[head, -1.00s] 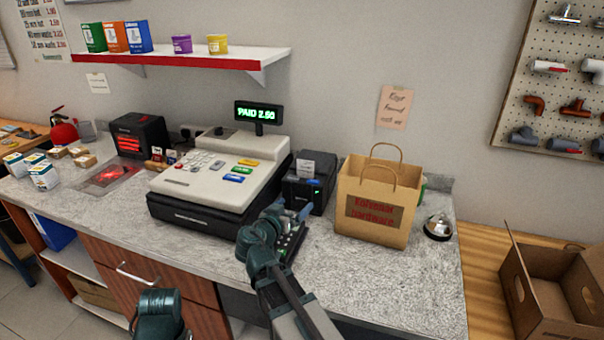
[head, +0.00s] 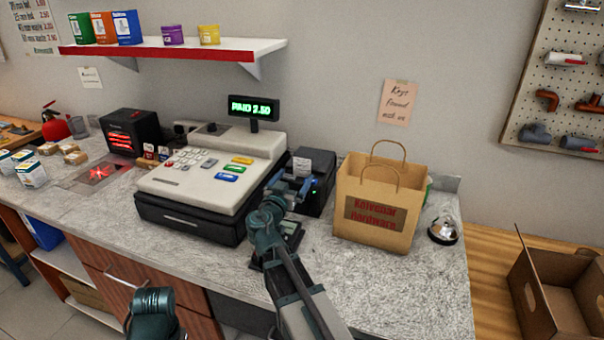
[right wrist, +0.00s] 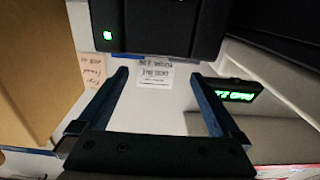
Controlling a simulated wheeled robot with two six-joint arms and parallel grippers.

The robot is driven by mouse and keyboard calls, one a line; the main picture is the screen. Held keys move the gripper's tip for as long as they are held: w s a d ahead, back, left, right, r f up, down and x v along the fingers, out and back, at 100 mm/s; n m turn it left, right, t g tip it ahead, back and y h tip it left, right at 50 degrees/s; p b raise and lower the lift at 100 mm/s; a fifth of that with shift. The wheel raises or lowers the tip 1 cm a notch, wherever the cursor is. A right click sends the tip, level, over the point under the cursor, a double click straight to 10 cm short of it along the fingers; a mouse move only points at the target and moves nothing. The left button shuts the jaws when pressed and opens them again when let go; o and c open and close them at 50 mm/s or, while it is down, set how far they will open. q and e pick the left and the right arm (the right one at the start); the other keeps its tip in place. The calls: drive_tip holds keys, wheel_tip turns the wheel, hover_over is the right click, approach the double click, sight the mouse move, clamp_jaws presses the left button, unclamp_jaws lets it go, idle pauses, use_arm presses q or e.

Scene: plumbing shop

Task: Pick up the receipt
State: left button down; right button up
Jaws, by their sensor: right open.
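The receipt (head: 302,167) is a small white printed slip standing up at the top of the black receipt printer (head: 320,192), to the right of the cash register. In the right wrist view the receipt (right wrist: 155,73) shows between and beyond my fingertips, against the edge of the printer (right wrist: 165,28). My right gripper (head: 296,184) is open and empty, in front of the printer and just below the receipt in the head view. Its two fingers are spread wide in the right wrist view (right wrist: 160,80).
The cash register (head: 212,172) with its green display (head: 254,108) stands close on the left. A paper bag (head: 378,205) stands close on the right, with a bell (head: 443,230) beyond it. A card terminal (head: 291,232) lies partly under my right arm. The counter front right is clear.

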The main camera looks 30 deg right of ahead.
sight(302, 168)
drive_tip(key=shift+x, duration=2.8)
drive_tip(key=shift+s+d+r, duration=0.1)
drive_tip(key=shift+s+r, duration=0.05)
drive_tip(key=shift+s, duration=0.1)
drive_tip(key=shift+c, duration=0.3)
drive_tip(key=c, duration=1.2)
drive_tip(key=shift+r, duration=0.15)
drive_tip(key=shift+c, duration=0.3)
wheel_tip(302, 168, up, 10)
drive_tip(key=p, duration=1)
